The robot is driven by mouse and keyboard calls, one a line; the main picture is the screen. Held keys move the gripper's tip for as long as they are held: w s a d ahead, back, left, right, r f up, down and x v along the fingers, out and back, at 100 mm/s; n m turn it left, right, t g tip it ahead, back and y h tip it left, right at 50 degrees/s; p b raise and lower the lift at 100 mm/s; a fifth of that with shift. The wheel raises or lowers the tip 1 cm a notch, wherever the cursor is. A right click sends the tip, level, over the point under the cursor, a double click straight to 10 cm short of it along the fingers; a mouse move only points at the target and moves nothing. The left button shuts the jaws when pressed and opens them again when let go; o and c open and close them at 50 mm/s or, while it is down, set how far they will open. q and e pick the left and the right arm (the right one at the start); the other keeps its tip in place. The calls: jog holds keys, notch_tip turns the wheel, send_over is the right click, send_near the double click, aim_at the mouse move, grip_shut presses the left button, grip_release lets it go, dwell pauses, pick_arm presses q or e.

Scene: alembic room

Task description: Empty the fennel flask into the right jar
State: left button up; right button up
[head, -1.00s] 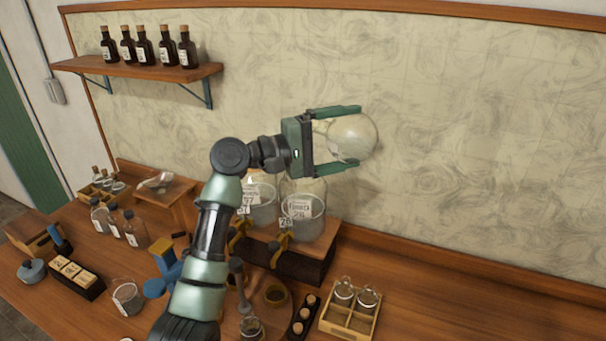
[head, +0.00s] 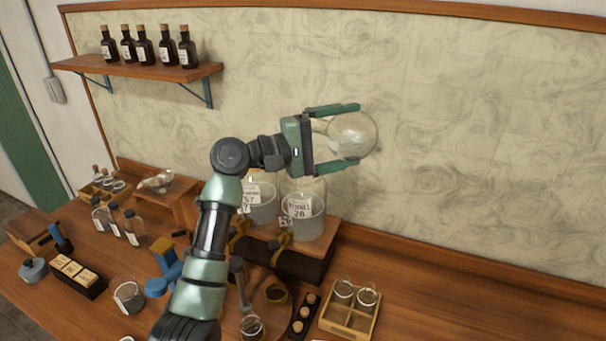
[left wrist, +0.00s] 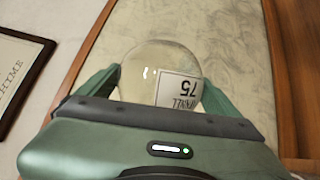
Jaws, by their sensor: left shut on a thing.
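My left gripper (head: 340,138) is shut on a round clear glass flask (head: 357,137), held high in front of the wall panel. In the left wrist view the flask (left wrist: 150,70) has a white label that reads upside down, seemingly "Fennel 75". Its neck is hidden by the gripper, and I cannot tell how much it contains. The right jar (head: 308,225), a big glass jar with a "Fennel" label and a brass tap, stands on a wooden stand (head: 305,268) below and left of the flask. The left jar (head: 262,212) stands beside it, partly behind my arm. My right gripper is not in view.
A shelf (head: 140,70) with several dark bottles hangs at the upper left. The bench holds labelled bottles (head: 135,228), a beaker (head: 128,297), a dark box of cards (head: 78,275), and a wooden crate (head: 350,318) with two small jars.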

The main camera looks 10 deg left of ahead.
aim_at(329, 126)
pick_arm(q)
jog(key=shift+w+a+r+n+p, duration=0.1)
jog(key=shift+a+r+n+p, duration=0.05)
jog(key=shift+r+n+p, duration=0.6)
dwell(1.2)
jog(key=shift+w+a+r+n+t+p, duration=0.1)
jog(key=shift+r+n+t+p, duration=0.25)
jog(key=shift+p, duration=0.15)
jog(key=shift+a+r, duration=0.1)
jog(key=shift+w, duration=0.1)
jog(key=shift+a+r+n+h+p, duration=0.1)
jog(key=shift+r+n+h+p, duration=0.2)
jog(key=shift+n+p, duration=0.2)
jog(key=shift+f, duration=0.1)
